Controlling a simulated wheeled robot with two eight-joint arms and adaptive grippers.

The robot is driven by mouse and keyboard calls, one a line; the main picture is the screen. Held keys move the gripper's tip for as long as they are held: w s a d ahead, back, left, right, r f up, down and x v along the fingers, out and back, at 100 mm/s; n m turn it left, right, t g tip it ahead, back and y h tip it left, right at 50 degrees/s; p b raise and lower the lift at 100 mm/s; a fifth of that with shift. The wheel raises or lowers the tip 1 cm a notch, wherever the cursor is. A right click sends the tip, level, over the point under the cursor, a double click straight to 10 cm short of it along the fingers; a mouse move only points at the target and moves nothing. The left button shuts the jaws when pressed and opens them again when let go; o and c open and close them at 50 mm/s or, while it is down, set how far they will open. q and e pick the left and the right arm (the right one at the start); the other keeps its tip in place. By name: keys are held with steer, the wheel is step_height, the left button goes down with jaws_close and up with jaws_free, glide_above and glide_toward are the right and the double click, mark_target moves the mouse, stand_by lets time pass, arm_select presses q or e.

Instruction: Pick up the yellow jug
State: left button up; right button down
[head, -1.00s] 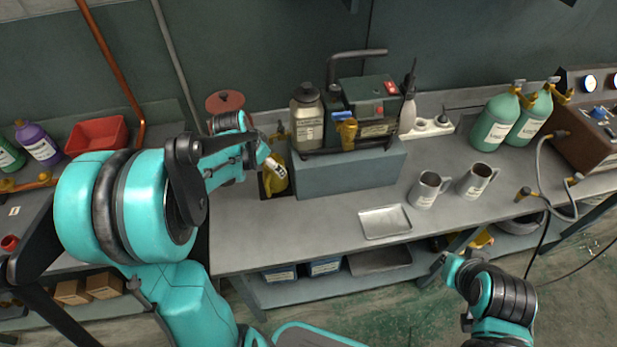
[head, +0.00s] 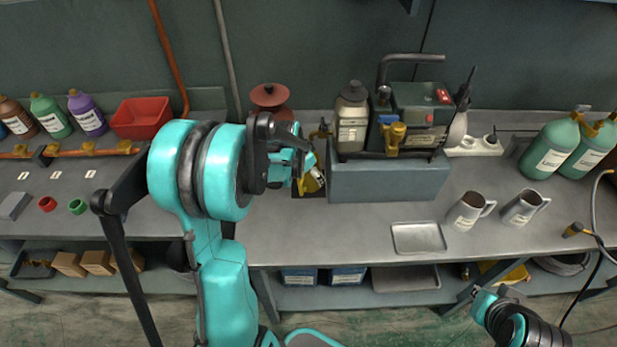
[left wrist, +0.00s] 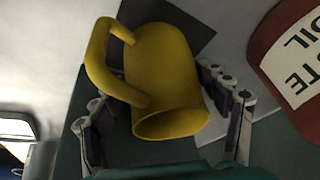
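The yellow jug (head: 313,182) is beside the left end of the grey-blue block on the bench, mostly hidden by my left gripper (head: 303,170). In the left wrist view, the jug (left wrist: 165,75) lies between the two fingers of my left gripper (left wrist: 165,105), its mouth facing the camera and its handle to the left. The fingers are spread on both sides of it, with a gap visible at the left; contact at the right is unclear. A dark square is behind the jug. My right gripper (head: 482,300) is low in front of the bench, far from the jug; its fingers are unclear.
The grey-blue block (head: 390,182) carries a machine (head: 420,112) and a bottle (head: 352,120) right of the jug. A red can (head: 270,97) stands behind my left gripper. A metal tray (head: 418,238) and two mugs (head: 470,210) (head: 523,206) are further right. Bench front is clear.

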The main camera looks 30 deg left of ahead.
arm_select(q)
steer(key=c, duration=0.7)
steer(key=shift+r, duration=0.1)
